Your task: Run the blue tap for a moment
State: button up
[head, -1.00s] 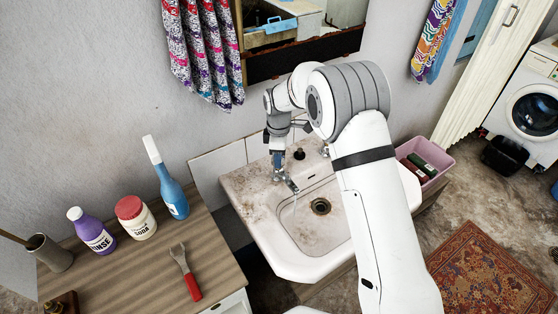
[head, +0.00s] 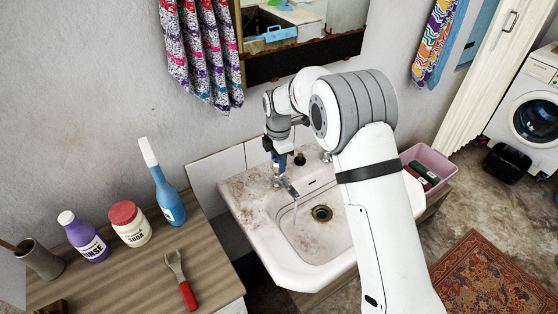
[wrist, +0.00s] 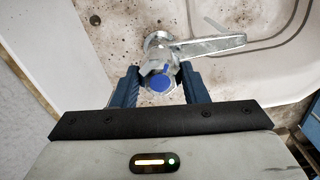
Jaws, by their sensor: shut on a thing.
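The blue tap (wrist: 158,82) is a chrome tap with a blue-capped handle, at the back left of the stained white basin (head: 262,232). Its spout (wrist: 212,46) points to the right in the wrist view and out over the bowl in the head view (head: 291,189). A thin pale streak, like running water, hangs below the spout in the head view. My gripper (wrist: 161,88) is shut on the tap handle, one blue finger on each side. In the head view my gripper (head: 279,166) comes down on the tap from above, and the handle is mostly hidden.
A dark knob (head: 300,158) and a second tap (head: 326,156) stand right of my gripper on the basin's back ledge. A wooden counter (head: 120,285) with bottles and a red-handled wrench (head: 181,280) is at left. A pink crate (head: 432,160) stands right. A mirror hangs above.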

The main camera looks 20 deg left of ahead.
jog(key=shift+s+a, duration=0.1)
jog(key=shift+a, duration=0.1)
jog(key=o, duration=0.8)
jog(key=shift+o, duration=0.9)
jog(key=shift+d, duration=0.1)
jog(key=shift+r, duration=0.1)
jog(key=shift+r+b, duration=0.5)
jog(key=shift+r, duration=3.35)
